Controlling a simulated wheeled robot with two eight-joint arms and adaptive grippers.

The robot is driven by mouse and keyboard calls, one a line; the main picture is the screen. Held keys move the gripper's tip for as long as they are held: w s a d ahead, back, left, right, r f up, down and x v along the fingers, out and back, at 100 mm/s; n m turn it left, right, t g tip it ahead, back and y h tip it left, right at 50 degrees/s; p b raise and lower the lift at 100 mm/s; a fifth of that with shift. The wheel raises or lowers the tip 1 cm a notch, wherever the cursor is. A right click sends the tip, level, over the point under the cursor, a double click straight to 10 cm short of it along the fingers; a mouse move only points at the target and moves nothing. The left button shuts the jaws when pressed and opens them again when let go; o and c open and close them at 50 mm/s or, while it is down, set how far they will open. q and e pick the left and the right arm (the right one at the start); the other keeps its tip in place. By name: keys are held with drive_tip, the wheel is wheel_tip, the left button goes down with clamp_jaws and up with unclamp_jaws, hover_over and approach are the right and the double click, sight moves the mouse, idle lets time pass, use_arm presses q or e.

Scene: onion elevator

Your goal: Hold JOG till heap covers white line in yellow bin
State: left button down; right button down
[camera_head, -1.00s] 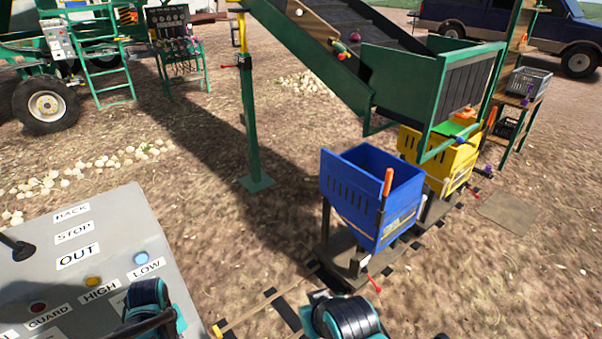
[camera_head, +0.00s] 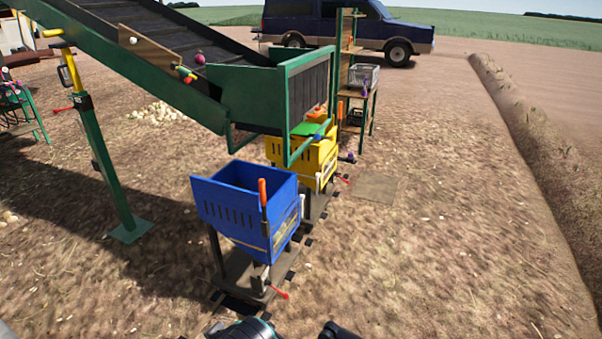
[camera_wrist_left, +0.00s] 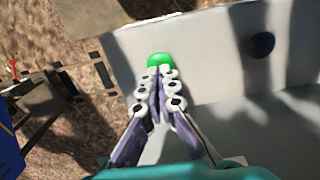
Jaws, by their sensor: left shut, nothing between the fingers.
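The yellow bin (camera_head: 318,163) stands under the green elevator's discharge hopper (camera_head: 304,92), behind the blue bin (camera_head: 246,208). The hopper's frame partly covers it; I cannot make out a white line or a heap inside. In the left wrist view, my left gripper (camera_wrist_left: 158,76) is shut and empty, its tips at a green button (camera_wrist_left: 160,59) on the grey control panel (camera_wrist_left: 209,60). The tips overlap the button's near edge; I cannot tell whether it is pressed. No label on it is readable. My right gripper does not show; only parts of my arm are at the bottom edge of the head view.
A dark blue button (camera_wrist_left: 261,45) is on the panel to the right of the gripper. The sloping conveyor (camera_head: 150,40) comes down from upper left, with a green post (camera_head: 105,160) beside it. A shelf (camera_head: 357,100) with a grey crate stands behind the yellow bin. Open ground lies to the right.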

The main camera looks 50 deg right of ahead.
use_arm(q)
drive_tip(key=shift+f, duration=0.15)
idle(0.4)
drive_tip(key=shift+f+b, duration=1.15)
drive_tip(key=shift+b, duration=0.05)
drive_tip(key=shift+r, duration=0.1)
idle(0.5)
wheel_tip(320, 180, up, 7)
drive_tip(key=p, duration=0.5)
drive_tip(key=shift+r+p, duration=0.1)
drive_tip(key=shift+p, duration=0.2)
